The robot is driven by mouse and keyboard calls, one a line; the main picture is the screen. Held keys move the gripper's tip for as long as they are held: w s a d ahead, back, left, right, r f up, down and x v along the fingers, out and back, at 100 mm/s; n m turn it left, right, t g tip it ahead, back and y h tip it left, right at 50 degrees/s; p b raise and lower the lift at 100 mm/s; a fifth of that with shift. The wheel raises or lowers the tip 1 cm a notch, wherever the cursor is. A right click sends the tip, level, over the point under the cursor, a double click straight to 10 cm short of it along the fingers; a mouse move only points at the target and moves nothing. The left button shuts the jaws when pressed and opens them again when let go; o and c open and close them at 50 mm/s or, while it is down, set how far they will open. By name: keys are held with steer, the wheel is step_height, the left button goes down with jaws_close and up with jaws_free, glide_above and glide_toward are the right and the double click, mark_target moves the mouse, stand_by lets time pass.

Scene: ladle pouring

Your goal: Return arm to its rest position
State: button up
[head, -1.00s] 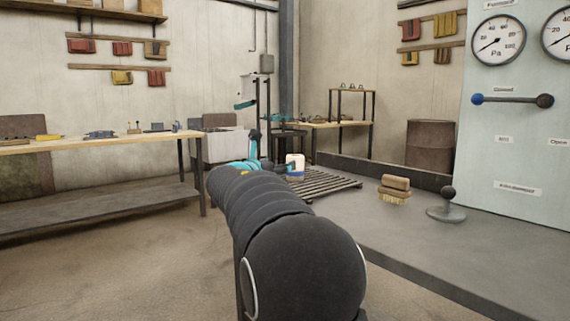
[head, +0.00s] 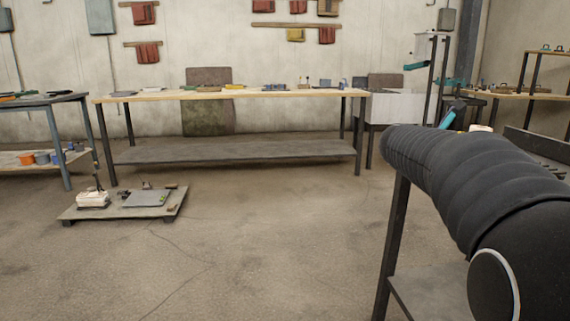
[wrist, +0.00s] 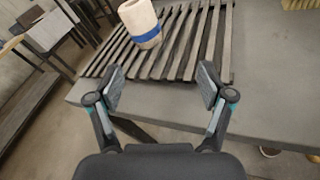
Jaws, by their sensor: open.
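My gripper (wrist: 161,90) is open and empty in the wrist view. Its two fingers are spread apart above the edge of a grey bench. A white cup-like container with a blue band (wrist: 141,22) stands on a dark slatted rack (wrist: 190,45) beyond the fingertips, apart from them. In the head view my arm crosses the right side, and its dark ribbed sleeve hides most of the gripper. Only the top of the white container (head: 481,129) shows past the arm. No ladle can be made out in either current view.
The grey bench top (wrist: 265,100) lies under and right of the gripper. A long wooden-topped workbench (head: 230,94) stands along the back wall. A low pallet (head: 125,207) with items sits on the floor at left. The floor (head: 250,240) between them is clear.

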steer(key=s+a+f+m+y+p, duration=0.1)
steer(key=s+a+f+m+y, duration=0.3)
steer(key=s+a, duration=0.5)
steer(key=s+a+f+m+g+y+p, duration=0.1)
steer(key=s+a+f+m+y+p, duration=0.1)
steer(key=s+a+f+m+y, duration=0.3)
steer(key=s+a+f+m+y+p, duration=0.1)
steer(key=s+a+f+m+y, duration=0.3)
steer(key=s+a+f+m, duration=0.5)
steer(key=s+a+m, duration=0.1)
steer(key=s+a, duration=0.2)
steer(key=s, duration=0.4)
steer(key=shift+s+a+f+g+y+p, duration=0.3)
steer(key=shift+s+a+f+y, duration=0.05)
steer(key=shift+s+f+y, duration=0.05)
